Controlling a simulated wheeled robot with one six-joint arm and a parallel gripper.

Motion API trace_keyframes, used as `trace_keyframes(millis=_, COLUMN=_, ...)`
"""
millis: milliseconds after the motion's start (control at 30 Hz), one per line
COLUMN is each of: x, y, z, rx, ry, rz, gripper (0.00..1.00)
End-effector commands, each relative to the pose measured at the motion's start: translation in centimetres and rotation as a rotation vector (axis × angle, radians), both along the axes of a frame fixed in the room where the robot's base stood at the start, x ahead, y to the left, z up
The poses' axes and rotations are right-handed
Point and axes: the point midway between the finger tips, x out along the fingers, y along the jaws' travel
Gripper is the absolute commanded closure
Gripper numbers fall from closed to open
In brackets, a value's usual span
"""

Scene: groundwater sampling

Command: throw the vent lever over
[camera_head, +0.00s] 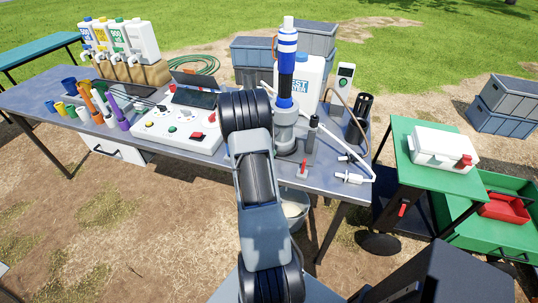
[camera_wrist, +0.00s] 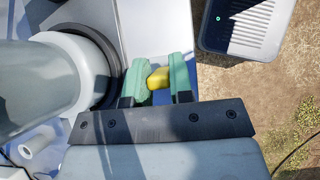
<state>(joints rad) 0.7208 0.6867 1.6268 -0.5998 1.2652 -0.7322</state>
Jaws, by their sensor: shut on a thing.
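In the wrist view my gripper (camera_wrist: 159,84) has its two green fingers closed on a small yellow piece (camera_wrist: 158,77). The piece looks like the grip of the vent lever, but its stem and pivot are hidden. A large pale grey cylinder (camera_wrist: 45,85) with a black ring stands close to the left of the fingers. In the head view my arm reaches up over the bench's front edge, and the gripper and yellow piece cannot be made out there. A tall blue, white and black column (camera_head: 286,70) on a grey base stands right of my arm.
The grey bench (camera_head: 45,95) carries a white control box (camera_head: 180,130), bottles, coloured tubes and a white pipe (camera_head: 325,145). A small red-handled fitting (camera_head: 303,166) stands near its front edge. A green cart (camera_head: 408,140) with a white box (camera_head: 440,148) is at the right.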

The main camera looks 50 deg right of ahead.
Motion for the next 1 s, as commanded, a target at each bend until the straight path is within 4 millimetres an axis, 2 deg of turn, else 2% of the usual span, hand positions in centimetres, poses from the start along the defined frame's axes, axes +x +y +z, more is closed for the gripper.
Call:
trace_keyframes(millis=67, x=-0.1, y=0.0, z=-0.1, rx=0.0, ry=0.003, rz=-0.001, gripper=1.0)
trace_keyframes(millis=100, x=-0.1, y=0.0, z=-0.1, rx=0.0, ry=0.003, rz=-0.001, gripper=0.76)
trace_keyframes(millis=333, x=0.0, y=0.0, z=0.0, rx=0.0, ry=0.001, rz=0.001, gripper=0.54)
trace_keyframes(millis=667, x=0.3, y=0.1, z=0.3, rx=-0.001, ry=-0.001, rz=0.003, gripper=0.53)
trace_keyframes(millis=867, x=2.2, y=0.7, z=2.6, rx=-0.003, ry=-0.004, rz=0.003, gripper=0.53)
trace_keyframes(millis=1000, x=3.9, y=1.3, z=4.9, rx=-0.003, ry=-0.004, rz=0.002, gripper=0.53)
